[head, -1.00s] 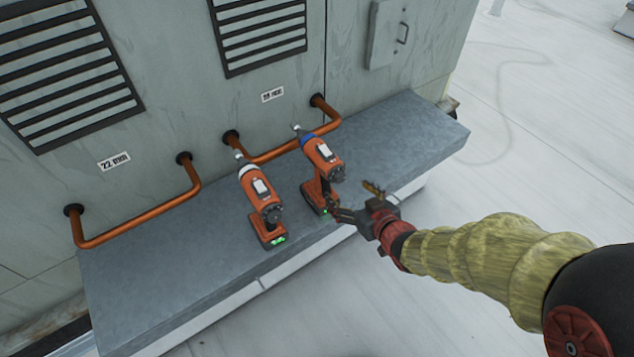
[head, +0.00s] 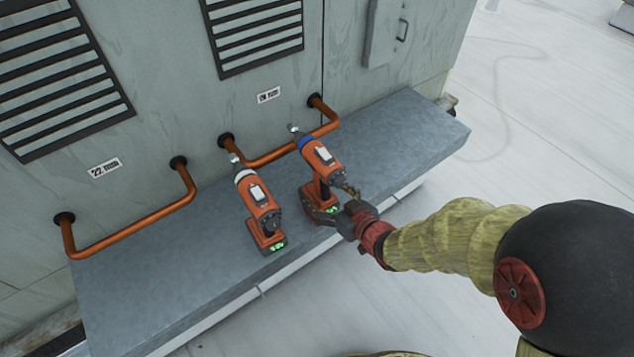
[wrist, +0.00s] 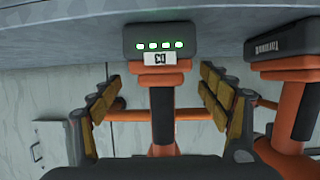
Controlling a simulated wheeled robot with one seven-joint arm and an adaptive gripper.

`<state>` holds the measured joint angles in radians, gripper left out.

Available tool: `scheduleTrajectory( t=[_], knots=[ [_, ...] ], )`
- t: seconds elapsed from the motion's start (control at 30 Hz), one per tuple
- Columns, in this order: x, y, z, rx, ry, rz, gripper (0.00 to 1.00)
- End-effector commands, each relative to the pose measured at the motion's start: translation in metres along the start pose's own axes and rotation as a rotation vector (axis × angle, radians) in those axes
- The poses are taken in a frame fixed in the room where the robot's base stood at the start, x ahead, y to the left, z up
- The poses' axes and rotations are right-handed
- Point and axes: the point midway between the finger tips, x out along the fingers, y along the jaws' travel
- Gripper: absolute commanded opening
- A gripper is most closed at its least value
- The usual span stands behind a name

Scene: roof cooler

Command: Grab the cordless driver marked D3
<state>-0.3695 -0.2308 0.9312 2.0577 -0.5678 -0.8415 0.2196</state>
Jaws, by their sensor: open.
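The orange driver with a blue collar (head: 321,158) stands upright on the grey ledge, the right one of two in the head view. In the wrist view this driver (wrist: 162,110) appears upside down, with a white label that seems to read D3 under its lit battery base. My gripper (head: 337,203) is open at its handle. In the wrist view the gripper (wrist: 160,92) has one finger on each side of the handle, with a gap on both sides. The handle's far side is hidden.
A second orange driver with a white collar (head: 259,205) stands to the left; it also shows close beside one finger in the wrist view (wrist: 296,105). Copper pipes (head: 270,157) run along the wall behind. The grey ledge (head: 395,140) is clear to the right.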

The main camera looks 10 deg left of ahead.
Motion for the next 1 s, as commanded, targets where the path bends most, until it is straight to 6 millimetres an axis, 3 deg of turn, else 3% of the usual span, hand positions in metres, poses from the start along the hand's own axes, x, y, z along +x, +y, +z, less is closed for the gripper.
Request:
scheduleTrajectory(
  t=[0.53, 0.87, 1.0],
  knots=[
    [0.066, -0.002, -0.001, 0.0, -0.001, -0.001, 0.77],
    [0.071, -0.002, -0.003, 0.0, 0.0, 0.0, 0.77],
    [0.071, -0.002, -0.003, 0.0, 0.0, 0.0, 0.69]
  ],
)
